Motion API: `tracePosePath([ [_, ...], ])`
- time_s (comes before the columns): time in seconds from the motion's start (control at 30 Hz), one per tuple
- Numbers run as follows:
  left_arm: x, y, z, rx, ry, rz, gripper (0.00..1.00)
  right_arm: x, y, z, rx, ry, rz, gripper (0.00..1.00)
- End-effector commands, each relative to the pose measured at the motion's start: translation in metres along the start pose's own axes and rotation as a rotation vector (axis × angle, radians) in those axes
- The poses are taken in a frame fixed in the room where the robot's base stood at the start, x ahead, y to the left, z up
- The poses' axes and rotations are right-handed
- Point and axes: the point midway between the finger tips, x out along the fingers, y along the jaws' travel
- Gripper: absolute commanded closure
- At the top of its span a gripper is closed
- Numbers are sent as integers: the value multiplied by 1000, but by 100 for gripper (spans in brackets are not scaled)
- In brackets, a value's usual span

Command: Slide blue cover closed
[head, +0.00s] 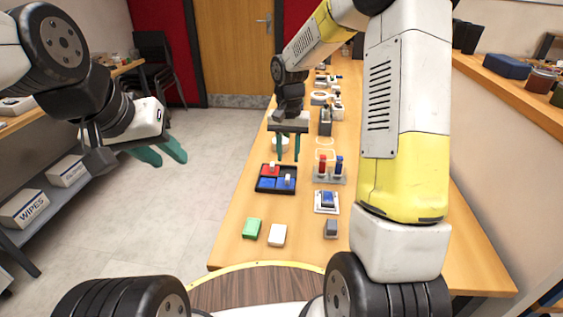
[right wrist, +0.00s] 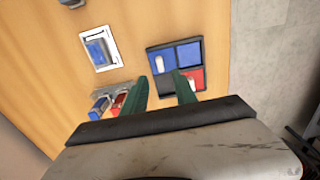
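A black tray (head: 258,188) on the table has red and blue panels. A blue panel with a white knob (head: 288,180) is at its near right. A plain blue panel (head: 267,183) is at its near left and a red panel (head: 270,168) at its far left. The right wrist view shows the knobbed blue panel (right wrist: 157,55) and a dark compartment. My right gripper (head: 288,147) is open and empty, pointing down above and beyond the tray, apart from it. My left gripper (head: 165,155) is open and empty over the floor at left.
A white frame with a blue block (head: 327,200) and a stand with red and blue pieces (head: 330,170) are right of the tray. Green (head: 251,229), white (head: 277,235) and grey (head: 331,229) blocks lie nearer. Several items line the table's far part.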

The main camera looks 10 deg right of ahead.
Motion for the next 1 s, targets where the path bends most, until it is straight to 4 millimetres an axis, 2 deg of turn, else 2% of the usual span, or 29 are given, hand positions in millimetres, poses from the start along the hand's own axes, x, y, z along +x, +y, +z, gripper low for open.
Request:
tracePosePath([
  [0.17,0,0,0,0,0,0,66,19,0,0,2,-5,2,66],
  [0.5,0,0,0,0,0,0,66,69,0,0,1,-5,2,66],
  [0.63,0,0,0,0,0,0,66,78,0,0,2,-4,1,66],
  [0.9,0,0,0,0,0,0,66,79,0,0,1,-2,1,66],
  [1.0,0,0,0,0,0,0,66,79,0,0,1,-2,1,84],
])
